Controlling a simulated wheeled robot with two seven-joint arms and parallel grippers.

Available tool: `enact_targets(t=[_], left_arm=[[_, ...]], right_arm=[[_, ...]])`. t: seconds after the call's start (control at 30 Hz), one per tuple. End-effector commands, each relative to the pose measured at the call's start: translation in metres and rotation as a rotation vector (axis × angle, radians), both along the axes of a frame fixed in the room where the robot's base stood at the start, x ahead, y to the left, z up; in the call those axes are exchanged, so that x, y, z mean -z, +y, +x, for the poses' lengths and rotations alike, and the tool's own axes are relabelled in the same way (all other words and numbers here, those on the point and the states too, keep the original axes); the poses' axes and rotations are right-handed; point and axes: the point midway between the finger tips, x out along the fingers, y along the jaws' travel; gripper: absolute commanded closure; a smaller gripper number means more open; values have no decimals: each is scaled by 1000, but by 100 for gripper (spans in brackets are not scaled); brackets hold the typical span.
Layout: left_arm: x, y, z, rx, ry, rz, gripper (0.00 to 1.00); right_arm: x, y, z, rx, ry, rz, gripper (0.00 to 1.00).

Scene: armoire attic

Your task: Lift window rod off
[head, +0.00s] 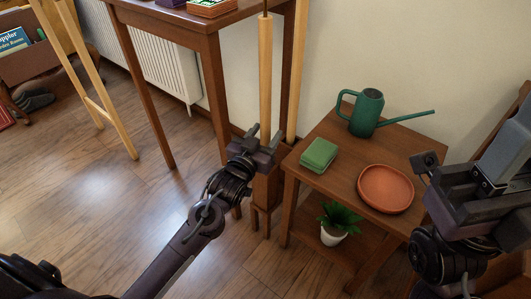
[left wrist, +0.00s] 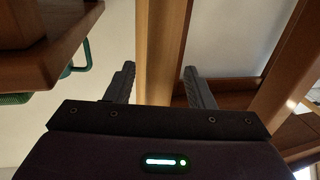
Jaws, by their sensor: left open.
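The window rod (head: 265,75) is a pale wooden pole with a thin dark tip, standing upright in a brown wooden stand (head: 268,190) beside the tall table. My left gripper (head: 264,138) is open, low on the rod just above the stand. In the left wrist view the pale pole (left wrist: 160,50) runs between the two spread fingers (left wrist: 158,85), with a gap visible on the right side. Whether a finger touches it I cannot tell. My right gripper (head: 440,175) is at the right edge over the low table; its jaws do not show clearly.
A second pale pole (head: 297,65) stands just right of the rod. The low table (head: 330,150) holds a green watering can (head: 366,112), green block (head: 319,154) and terracotta saucer (head: 386,188); a potted plant (head: 338,222) is below.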

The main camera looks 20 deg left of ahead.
Motion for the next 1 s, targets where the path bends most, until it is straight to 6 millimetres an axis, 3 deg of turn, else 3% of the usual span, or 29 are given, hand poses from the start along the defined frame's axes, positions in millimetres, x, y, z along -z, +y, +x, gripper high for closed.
enact_targets(t=[0.27,0.63,1.0], left_arm=[[0,-1,4,0,1,0,51],[0,-1,4,0,1,0,98],[-7,0,4,-1,-3,0,100]], right_arm=[[-3,0,-1,1,-13,1,67],[-3,-1,-1,1,-10,7,67],[-4,-1,0,1,-2,6,67]])
